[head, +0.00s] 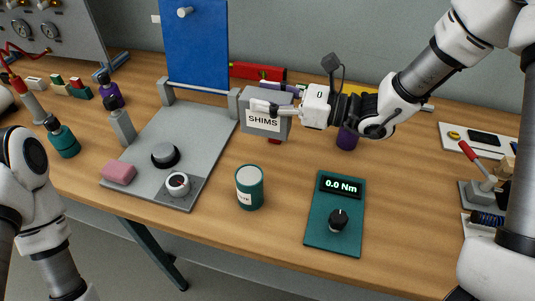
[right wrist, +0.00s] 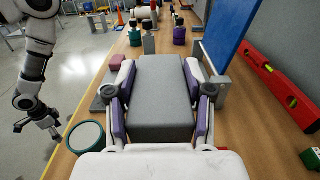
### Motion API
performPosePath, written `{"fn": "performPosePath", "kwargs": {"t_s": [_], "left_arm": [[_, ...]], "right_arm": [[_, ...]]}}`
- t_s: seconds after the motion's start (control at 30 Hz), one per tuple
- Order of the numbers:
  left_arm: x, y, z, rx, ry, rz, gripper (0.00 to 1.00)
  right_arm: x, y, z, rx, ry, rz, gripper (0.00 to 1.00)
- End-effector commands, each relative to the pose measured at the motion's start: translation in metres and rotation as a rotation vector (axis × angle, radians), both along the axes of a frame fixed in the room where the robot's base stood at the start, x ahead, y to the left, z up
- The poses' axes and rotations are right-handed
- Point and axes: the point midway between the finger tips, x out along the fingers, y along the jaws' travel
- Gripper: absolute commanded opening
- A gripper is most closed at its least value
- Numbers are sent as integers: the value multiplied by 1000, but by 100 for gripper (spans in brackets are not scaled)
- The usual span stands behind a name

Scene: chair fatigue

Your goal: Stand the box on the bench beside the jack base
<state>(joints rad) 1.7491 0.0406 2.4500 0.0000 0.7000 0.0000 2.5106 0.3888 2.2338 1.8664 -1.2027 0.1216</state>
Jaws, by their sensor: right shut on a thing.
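A grey box with a white SHIMS label (head: 263,121) is held in my right gripper (head: 268,107), whose fingers close on its two sides. In the head view the box overlaps the back right corner of the grey base plate (head: 150,148); its gap to the bench is hard to judge. In the right wrist view the box (right wrist: 162,95) fills the space between the purple-padded fingers. I cannot tell for certain which part is the jack base. My left gripper (right wrist: 38,122) shows small at the left of the right wrist view, away from the bench; its jaws are unclear.
A blue upright panel (head: 194,45) stands behind the plate. A red level (head: 257,72) lies at the back. A purple item (head: 347,138) is below my right wrist. A green can (head: 249,187) and a torque meter (head: 335,212) stand in front, with bare wood between them.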

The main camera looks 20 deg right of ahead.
Motion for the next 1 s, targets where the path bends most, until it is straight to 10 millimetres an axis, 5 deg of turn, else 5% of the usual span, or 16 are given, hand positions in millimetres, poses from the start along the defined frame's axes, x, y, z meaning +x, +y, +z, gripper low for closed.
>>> {"fn": "performPosePath", "kwargs": {"t_s": [0.5, 0.9, 0.93, 1.0], "left_arm": [[0, 0, 7, 0, -1, -1, 86], [0, 0, 1, 0, -1, -1, 86], [0, 0, 3, 0, -1, -1, 86], [0, 0, 3, 0, -1, -1, 86]], "right_arm": [[0, 0, -95, -1, 3, 1, 9], [0, 0, -104, -1, 0, 1, 9], [0, 0, -103, -1, 0, 1, 62], [0, 0, -102, -1, 0, 1, 77]]}}
